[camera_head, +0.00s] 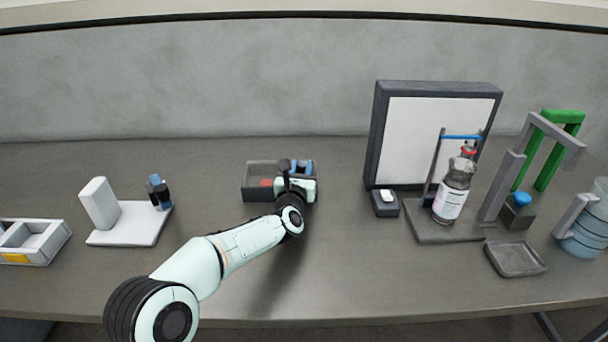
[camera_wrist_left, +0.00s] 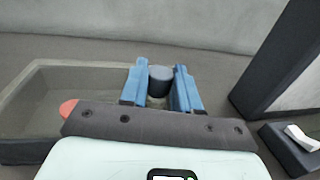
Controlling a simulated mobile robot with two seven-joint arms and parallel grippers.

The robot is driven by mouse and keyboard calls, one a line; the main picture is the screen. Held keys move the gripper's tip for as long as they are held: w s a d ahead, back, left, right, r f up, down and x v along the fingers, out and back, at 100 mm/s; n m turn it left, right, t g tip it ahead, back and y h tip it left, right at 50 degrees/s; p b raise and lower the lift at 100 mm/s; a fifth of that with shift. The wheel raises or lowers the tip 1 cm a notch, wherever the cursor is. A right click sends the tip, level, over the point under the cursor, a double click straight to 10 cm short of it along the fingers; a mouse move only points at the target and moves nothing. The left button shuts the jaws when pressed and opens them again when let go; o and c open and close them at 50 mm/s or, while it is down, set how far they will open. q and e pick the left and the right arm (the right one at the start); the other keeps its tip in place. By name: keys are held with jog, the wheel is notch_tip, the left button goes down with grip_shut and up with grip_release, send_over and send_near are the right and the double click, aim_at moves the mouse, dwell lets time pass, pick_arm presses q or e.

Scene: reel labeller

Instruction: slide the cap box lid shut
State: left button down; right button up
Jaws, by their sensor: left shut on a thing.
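The cap box (camera_head: 256,166) is a low grey box at the middle of the bench. Its left part shows beside my left gripper, with a red cap (camera_head: 266,183) in it. In the left wrist view the box (camera_wrist_left: 30,88) runs to the left of the fingers, and part of the red cap (camera_wrist_left: 68,107) shows. My left gripper (camera_head: 303,168) is over the right end of the box. Its blue fingers (camera_wrist_left: 160,88) are shut on a dark round knob (camera_wrist_left: 160,74). The lid's edges are hidden by the gripper, so I cannot tell its exact position.
A white-panelled frame (camera_head: 430,140) and a small dark device (camera_head: 386,204) stand right of the box. A labelled bottle (camera_head: 451,200) stands farther right, near a grey tray (camera_head: 516,259). A white stand (camera_head: 130,225) is on the left. The bench between stand and box is clear.

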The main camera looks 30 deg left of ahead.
pick_arm(q)
jog(key=shift+s+a, duration=0.15)
jog(key=shift+a, duration=0.15)
pick_arm(e)
jog(key=shift+w+a+f, duration=0.1)
jog(key=shift+w+f, duration=0.1)
pick_arm(q)
jog(key=c, duration=0.8)
grip_release()
jog(key=shift+a, duration=0.1)
jog(key=shift+s, duration=0.15)
jog(key=shift+s+d, duration=0.3)
jog(key=shift+s, duration=0.05)
jog(key=b+v, duration=0.1)
jog(key=v, duration=1.1)
jog(key=shift+s+r, duration=0.1)
jog(key=shift+s, duration=0.1)
pick_arm(e)
jog(key=shift+s+f, duration=0.75)
